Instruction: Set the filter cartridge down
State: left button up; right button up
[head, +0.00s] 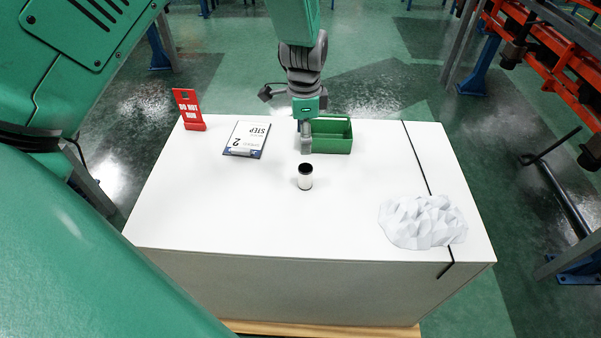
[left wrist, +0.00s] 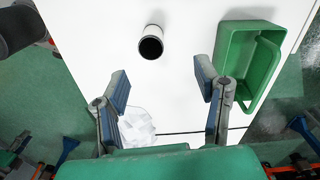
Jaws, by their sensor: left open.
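The filter cartridge (head: 305,177), a small white cylinder with a black top, stands upright near the middle of the white table (head: 230,205). It also shows in the left wrist view (left wrist: 151,43), with its dark round end facing the camera. My left gripper (head: 306,150) is over the table just behind the cartridge in the head view. In the left wrist view the gripper's two blue-grey fingers (left wrist: 161,83) are spread wide with nothing between them. The cartridge is beyond the fingertips and apart from them. My right gripper is not in view.
A green open box with a handle (head: 345,146) stands right beside my left gripper. A booklet (head: 246,139) and a red sign (head: 188,109) are at the back left. A crumpled white heap (head: 422,221) lies at right near a black strip (head: 416,158). The front left is clear.

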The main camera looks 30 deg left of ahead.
aim_at(305, 165)
pick_arm(q)
jog(key=shift+d+f, duration=0.3)
jog(key=f, duration=0.4)
jog(key=d+f, duration=0.1)
jog(key=f, duration=0.2)
jog(key=shift+s, duration=0.1)
jog(key=shift+a+f, duration=0.4)
jog(key=shift+f, duration=0.1)
jog(key=f, duration=0.4)
jog(key=shift+s+d+f+p, duration=0.15)
jog(key=shift+s+f+p, duration=0.05)
jog(key=shift+s+p, duration=0.15)
jog(key=shift+d+f, duration=0.2)
jog(key=shift+d, duration=0.05)
jog(key=shift+a, duration=0.1)
jog(key=c, duration=0.9)
jog(key=shift+a, duration=0.25)
grip_shut()
jog(key=shift+d+r, duration=0.1)
jog(key=shift+r, duration=0.15)
notch_tip(305, 165, up, 10)
jog(key=shift+f, duration=0.25)
jog(key=shift+d+b, duration=0.1)
jog(key=shift+b, duration=0.2)
